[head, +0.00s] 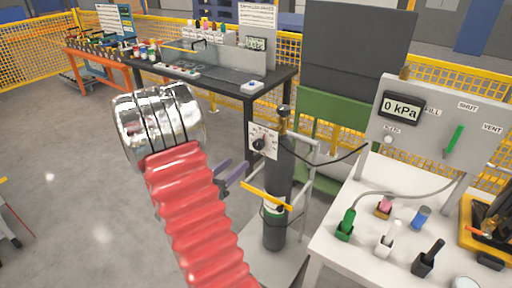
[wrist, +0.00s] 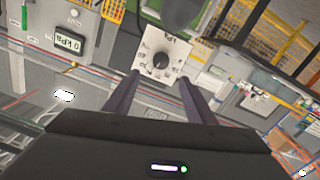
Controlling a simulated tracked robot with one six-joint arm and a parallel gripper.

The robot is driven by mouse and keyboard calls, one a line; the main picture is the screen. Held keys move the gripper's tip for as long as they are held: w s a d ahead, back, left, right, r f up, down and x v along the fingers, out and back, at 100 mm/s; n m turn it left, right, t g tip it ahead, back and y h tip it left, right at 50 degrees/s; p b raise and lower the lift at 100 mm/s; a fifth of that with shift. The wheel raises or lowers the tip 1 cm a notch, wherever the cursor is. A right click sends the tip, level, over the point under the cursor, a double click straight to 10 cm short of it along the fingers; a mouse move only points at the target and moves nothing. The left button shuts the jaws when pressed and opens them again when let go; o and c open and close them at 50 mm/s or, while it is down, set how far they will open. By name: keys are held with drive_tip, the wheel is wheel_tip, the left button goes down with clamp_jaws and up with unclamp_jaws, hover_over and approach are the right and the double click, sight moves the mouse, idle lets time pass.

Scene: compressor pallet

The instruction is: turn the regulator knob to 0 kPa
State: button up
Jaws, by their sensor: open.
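The regulator knob (head: 260,143) is a small black knob on a white square dial plate, mounted on a pallet frame beside a dark cylinder (head: 276,182). In the wrist view the knob (wrist: 161,61) is near the middle top, with marks around it too small to read. My gripper (head: 237,168) is open, its two purple fingers short of the dial plate and lower. In the wrist view the fingers (wrist: 159,77) spread to either side below the knob, with nothing between them. The panel display (head: 401,108) reads 0 kPa.
A grey panel with a green lever (head: 454,139) stands at right, above a white table (head: 340,260) with several coloured plugs. A thin dark hose runs from the cylinder toward the panel. A dark workbench (head: 200,74) stands behind. Open floor (head: 60,170) lies at left.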

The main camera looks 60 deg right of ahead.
sight(256, 146)
drive_tip(key=shift+w+d+f, duration=0.1)
idle(0.3)
drive_tip(key=d, duration=0.4)
drive_tip(key=s+d, duration=0.1)
drive_tip(key=d, duration=0.4)
drive_tip(key=s+d, duration=0.1)
drive_tip(key=d, duration=0.3)
drive_tip(key=shift+s+d, duration=0.1)
drive_tip(key=shift+d, duration=0.2)
drive_tip(key=c, duration=0.9)
drive_tip(key=shift+a, duration=0.25)
drive_tip(key=shift+c, duration=0.7)
drive_tip(key=shift+d, duration=0.2)
